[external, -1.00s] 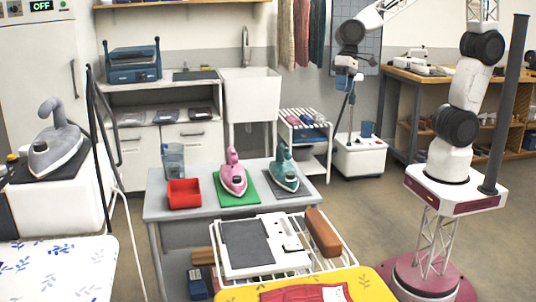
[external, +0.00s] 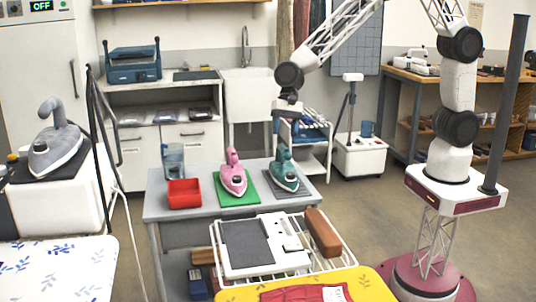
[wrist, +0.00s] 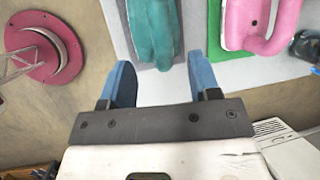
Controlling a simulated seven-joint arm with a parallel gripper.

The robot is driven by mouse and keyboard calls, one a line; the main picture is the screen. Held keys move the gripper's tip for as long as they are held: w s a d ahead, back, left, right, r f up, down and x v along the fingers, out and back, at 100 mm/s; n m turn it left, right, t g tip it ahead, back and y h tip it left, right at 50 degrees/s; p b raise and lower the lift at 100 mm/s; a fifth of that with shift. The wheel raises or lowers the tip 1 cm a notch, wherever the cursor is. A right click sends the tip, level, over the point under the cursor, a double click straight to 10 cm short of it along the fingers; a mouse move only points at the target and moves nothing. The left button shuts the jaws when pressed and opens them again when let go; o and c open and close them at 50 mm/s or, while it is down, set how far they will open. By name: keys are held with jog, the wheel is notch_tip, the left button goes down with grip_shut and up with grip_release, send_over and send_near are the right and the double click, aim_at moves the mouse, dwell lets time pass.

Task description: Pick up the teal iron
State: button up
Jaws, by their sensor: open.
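The teal iron (external: 284,171) stands on a dark grey mat (external: 302,190) at the right end of the grey table. My gripper (external: 276,128) is just above and behind the iron's handle in the external view, with its blue fingers pointing down. In the wrist view my gripper (wrist: 157,82) is open, with nothing between its two blue fingers. The teal iron (wrist: 152,30) shows at the top of that view, beyond the fingertips and apart from them as far as I can tell. Its far part is cut off by the frame.
A pink iron (external: 233,175) stands on a green mat (external: 238,200) left of the teal one. A red bin (external: 184,193) and a clear jug (external: 173,158) are at the table's left end. A white rack (external: 322,152) stands behind the table.

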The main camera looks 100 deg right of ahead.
aim_at(286, 165)
jog(key=shift+w+f, duration=0.2)
jog(key=shift+f, duration=0.05)
jog(key=shift+x, duration=1.25)
jog(key=shift+x, duration=2.6)
jog(key=shift+a, duration=0.1)
grip_shut()
